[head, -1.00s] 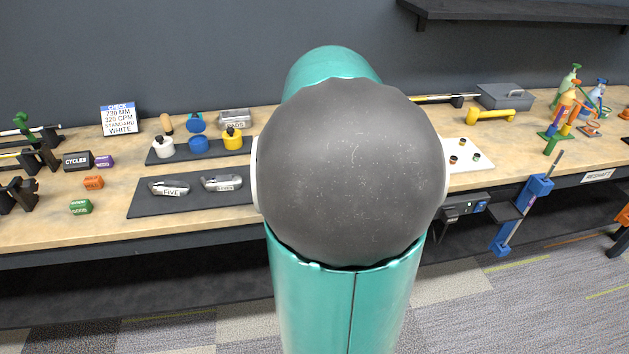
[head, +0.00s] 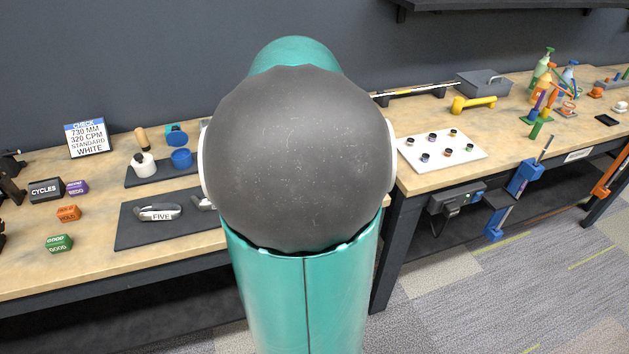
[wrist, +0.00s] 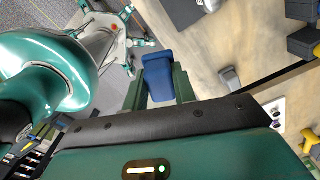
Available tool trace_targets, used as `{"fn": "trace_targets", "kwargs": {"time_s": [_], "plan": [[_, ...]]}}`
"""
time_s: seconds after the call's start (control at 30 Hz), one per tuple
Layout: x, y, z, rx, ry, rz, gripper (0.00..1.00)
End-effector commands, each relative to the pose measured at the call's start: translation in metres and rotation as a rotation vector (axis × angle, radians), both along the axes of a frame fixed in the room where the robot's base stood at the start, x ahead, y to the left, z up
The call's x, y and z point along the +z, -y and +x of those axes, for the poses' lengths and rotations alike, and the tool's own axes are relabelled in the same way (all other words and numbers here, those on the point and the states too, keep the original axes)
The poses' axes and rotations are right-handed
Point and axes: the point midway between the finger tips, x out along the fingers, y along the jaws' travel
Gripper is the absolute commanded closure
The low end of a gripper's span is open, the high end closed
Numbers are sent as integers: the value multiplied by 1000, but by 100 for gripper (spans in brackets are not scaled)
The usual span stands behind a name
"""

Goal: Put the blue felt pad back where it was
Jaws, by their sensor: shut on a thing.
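The blue felt pad (wrist: 157,68) shows in the wrist view as a blue block between the two green fingers of my gripper (wrist: 160,86). My gripper is shut on it. The pad is held out past the fingertips, with the pale bench top and the floor behind it. In the head view my own arm covers the middle of the picture, so gripper and pad are hidden there. Which spot the pad came from cannot be told from these frames.
The wooden bench (head: 95,255) holds a dark mat with a club head marked FIVE (head: 160,212), labelled blocks (head: 45,190) and a blue pot (head: 181,158). A white board (head: 470,158) with small rings lies right.

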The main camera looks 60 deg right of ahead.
Motion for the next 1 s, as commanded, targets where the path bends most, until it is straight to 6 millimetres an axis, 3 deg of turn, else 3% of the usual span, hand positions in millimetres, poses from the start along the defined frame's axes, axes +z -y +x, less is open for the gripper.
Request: {"fn": "trace_targets", "kwargs": {"time_s": [0.4,0.6,1.0], "plan": [[-35,77,4,-6,-4,0,92],[-71,106,10,-5,-4,1,92],[-110,124,16,-2,-1,3,92]]}}
